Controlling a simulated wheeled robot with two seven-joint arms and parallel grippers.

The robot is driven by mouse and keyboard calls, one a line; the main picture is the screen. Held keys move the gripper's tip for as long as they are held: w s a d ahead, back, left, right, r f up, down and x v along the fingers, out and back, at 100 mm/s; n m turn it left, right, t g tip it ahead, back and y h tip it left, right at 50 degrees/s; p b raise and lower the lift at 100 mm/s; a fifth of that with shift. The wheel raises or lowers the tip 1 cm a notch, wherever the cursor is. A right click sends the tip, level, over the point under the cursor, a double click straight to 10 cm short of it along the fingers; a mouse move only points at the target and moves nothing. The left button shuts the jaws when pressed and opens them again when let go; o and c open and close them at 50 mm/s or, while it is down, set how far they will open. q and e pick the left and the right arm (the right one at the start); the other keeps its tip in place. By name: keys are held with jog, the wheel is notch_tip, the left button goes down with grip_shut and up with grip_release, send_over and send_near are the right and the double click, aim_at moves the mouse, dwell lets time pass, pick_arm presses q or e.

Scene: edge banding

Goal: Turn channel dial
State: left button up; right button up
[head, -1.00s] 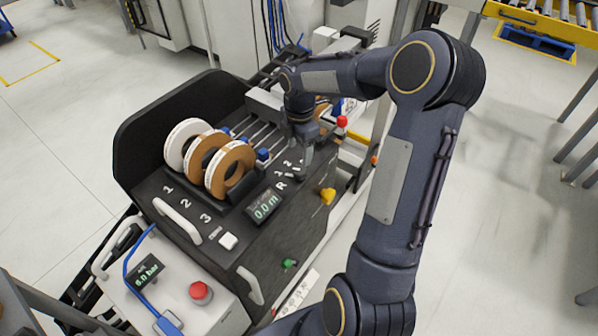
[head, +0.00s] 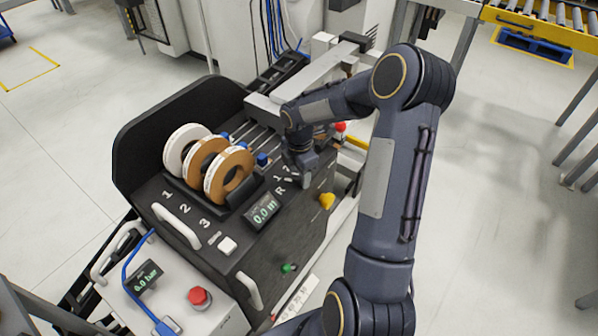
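My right gripper (head: 305,181) points down at the right part of the black machine top, beside the white marks R, 1 and 2 (head: 280,180). These marks look like the scale of the channel dial. The dial itself is hidden behind the gripper or too small to make out. The fingers are small and partly covered by the wrist, so I cannot tell their opening or whether they touch the dial. My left gripper is not in view.
Three tape rolls (head: 229,174) stand on the machine top (head: 180,235), left of the gripper. A display (head: 263,211), a yellow knob (head: 327,201) and a red button (head: 340,127) are close by. A control box with a red button (head: 199,297) stands in front.

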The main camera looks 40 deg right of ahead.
jog(key=c, duration=0.8)
jog(key=shift+o, duration=0.2)
jog(key=shift+m, duration=0.5)
jog(key=shift+m+b, duration=0.55)
jog(key=shift+m, duration=0.45)
jog(key=m+b, duration=0.1)
jog(key=m, duration=0.2)
jog(key=shift+m, duration=0.4)
jog(key=m+b, duration=0.1)
jog(key=m, duration=1)
jog(key=shift+r+b, duration=0.1)
jog(key=shift+b, duration=0.2)
jog(key=o, duration=1)
